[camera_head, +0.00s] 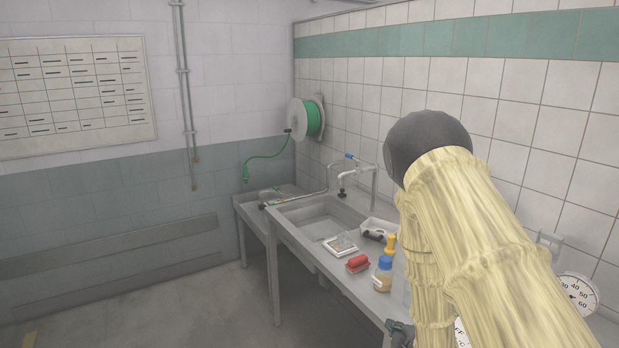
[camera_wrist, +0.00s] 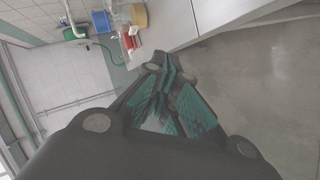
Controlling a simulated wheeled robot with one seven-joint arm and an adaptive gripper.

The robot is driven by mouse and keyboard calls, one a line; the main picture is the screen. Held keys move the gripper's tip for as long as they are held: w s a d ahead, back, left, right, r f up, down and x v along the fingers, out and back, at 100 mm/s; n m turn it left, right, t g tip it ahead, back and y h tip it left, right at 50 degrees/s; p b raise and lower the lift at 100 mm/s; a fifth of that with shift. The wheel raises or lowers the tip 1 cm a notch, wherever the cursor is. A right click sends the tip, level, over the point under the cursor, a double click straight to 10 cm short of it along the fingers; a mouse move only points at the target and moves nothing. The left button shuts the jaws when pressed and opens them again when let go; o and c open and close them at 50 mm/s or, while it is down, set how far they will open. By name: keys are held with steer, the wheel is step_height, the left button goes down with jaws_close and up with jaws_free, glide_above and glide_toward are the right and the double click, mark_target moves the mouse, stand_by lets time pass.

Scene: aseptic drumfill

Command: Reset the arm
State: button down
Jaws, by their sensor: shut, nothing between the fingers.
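My gripper (camera_wrist: 160,75) fills the middle of the wrist view, its teal-padded fingers together with nothing between them. It points toward the edge of the grey bench (camera_wrist: 184,30), with open floor to the right. My arm, in a pale yellow sleeve with a dark round joint, covers the right side of the head view. It hides part of the bench and wall there. A small dark shape at the bottom of the head view, beside the bench front, may be part of my gripper; I cannot tell.
The sink bench (camera_head: 300,243) carries a red object (camera_head: 357,264), a blue-capped bottle (camera_head: 382,273), a yellow object (camera_head: 390,243) and a white tray (camera_head: 340,246). A green hose reel (camera_head: 306,118) hangs on the wall. A gauge (camera_head: 578,295) is at the lower right. The floor left of the bench is clear.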

steer(key=s+f+m+g+h, duration=0.1)
steer(key=s+f+m+g, duration=0.25)
steer(key=s+f, duration=0.7)
steer(key=s+f+m+g, duration=0.3)
steer(key=s+f+m, duration=0.1)
steer(key=s, duration=0.7)
steer(key=s+f+m+g+b, duration=0.1)
steer(key=s+f+m+g, duration=0.2)
steer(key=s, duration=0.8)
steer(key=s+a+f+m+g+b, duration=0.1)
steer(key=s+f+m+g, duration=0.2)
steer(key=s, duration=0.9)
step_height(320, 180, down, 5)
steer(key=shift+r+m+g+h, duration=0.2)
steer(key=shift+m+g+h, duration=0.15)
steer(key=shift+m, duration=0.6)
steer(key=shift+a, duration=0.1)
